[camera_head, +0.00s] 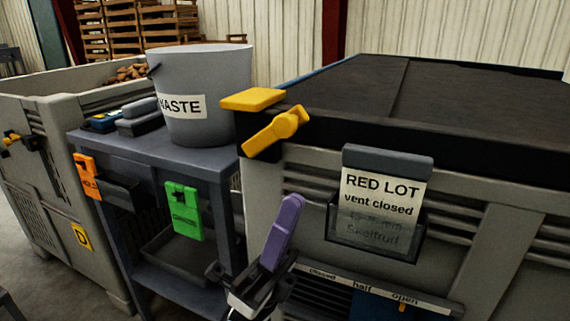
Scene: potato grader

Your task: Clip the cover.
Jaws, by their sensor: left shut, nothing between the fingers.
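A black cover (440,92) lies over the large grey crate (478,235) at the right. At the crate's near left corner is a yellow clip: its flat block (252,99) sits on the cover's edge, and its yellow lever (274,133) slants across the black rim below. I cannot tell whether the clip is fastened. My left gripper (258,276) is at the bottom middle, low in front of the crate and well below the clip. It is shut and empty. A purple upright piece (281,230) shows beside its fingers. My right gripper is out of view.
A grey bench (150,146) left of the crate carries a WASTE bucket (205,95). An orange tag (87,178) and a green tag (184,210) hang on it. A RED LOT card (382,190) is on the crate's front, above a vent scale (385,291).

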